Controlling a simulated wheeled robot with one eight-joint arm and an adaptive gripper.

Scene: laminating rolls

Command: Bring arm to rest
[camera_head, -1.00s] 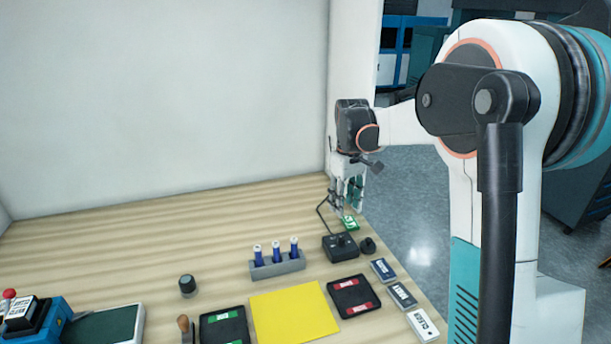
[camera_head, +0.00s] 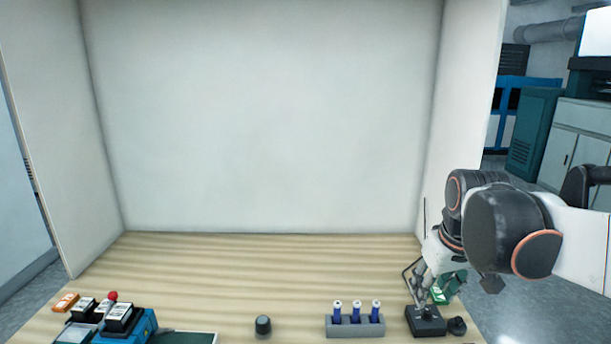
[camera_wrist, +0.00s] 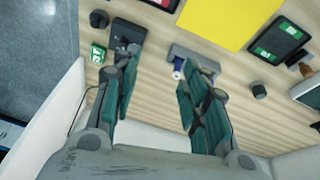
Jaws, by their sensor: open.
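My gripper (camera_head: 440,284) is at the right side of the wooden table, pointing down, with my arm reaching in from the right edge. In the wrist view my gripper (camera_wrist: 158,84) has its teal-padded fingers spread wide with nothing between them. In the head view it overlaps the black box (camera_head: 426,321) and the small green item (camera_head: 438,296).
A grey rack (camera_head: 355,328) with blue-bodied, white-topped pieces stands left of the black box. A dark knob (camera_head: 263,325) is farther left. A blue device (camera_head: 130,324) is at the front left. White walls (camera_head: 265,120) enclose the back and sides. The table's middle back is clear.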

